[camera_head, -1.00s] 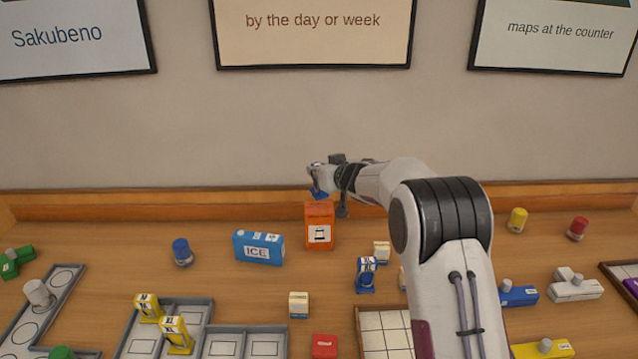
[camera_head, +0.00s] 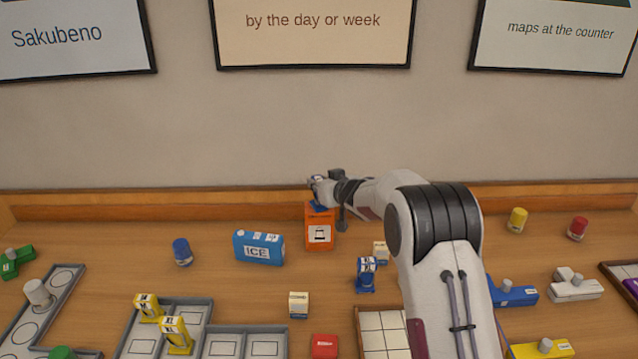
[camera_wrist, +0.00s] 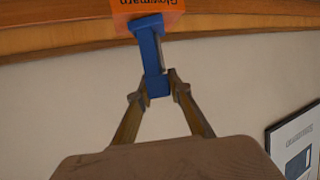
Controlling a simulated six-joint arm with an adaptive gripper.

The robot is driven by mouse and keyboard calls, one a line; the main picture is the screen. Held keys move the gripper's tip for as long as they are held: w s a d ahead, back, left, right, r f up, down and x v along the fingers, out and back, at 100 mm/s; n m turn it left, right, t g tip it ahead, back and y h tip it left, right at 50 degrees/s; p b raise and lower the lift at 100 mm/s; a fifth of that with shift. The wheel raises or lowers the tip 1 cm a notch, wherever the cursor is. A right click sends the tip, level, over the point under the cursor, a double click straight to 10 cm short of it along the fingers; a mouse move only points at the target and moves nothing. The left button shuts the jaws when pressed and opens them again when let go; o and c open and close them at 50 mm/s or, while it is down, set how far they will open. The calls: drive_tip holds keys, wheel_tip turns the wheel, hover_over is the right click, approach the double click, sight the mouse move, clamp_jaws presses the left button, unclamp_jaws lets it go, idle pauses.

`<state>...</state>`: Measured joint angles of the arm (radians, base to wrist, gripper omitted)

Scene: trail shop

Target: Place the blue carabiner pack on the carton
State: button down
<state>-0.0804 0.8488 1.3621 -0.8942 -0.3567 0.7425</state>
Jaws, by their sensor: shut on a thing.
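The blue carabiner pack (camera_head: 318,207) is in my gripper (camera_head: 319,198), low over the top of the orange carton (camera_head: 319,233). In the wrist view my gripper (camera_wrist: 158,90) is shut on one end of the blue pack (camera_wrist: 151,55). The pack's far end meets the edge of the orange carton (camera_wrist: 140,12) in that view. It seems to touch the carton top, but I cannot tell for sure. The carton stands upright on the table, with a white label on its front.
A blue ICE box (camera_head: 258,247) stands just left of the carton. A blue and white piece (camera_head: 366,274) and a small cream block (camera_head: 380,252) stand to its right. A blue jar (camera_head: 182,252) is further left. A wooden ledge (camera_head: 240,206) and the wall lie behind.

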drive_tip(key=shift+f, duration=0.1)
drive_tip(key=c, duration=1.8)
unclamp_jaws()
drive_tip(key=shift+c, duration=0.2)
drive_tip(key=v, duration=1.2)
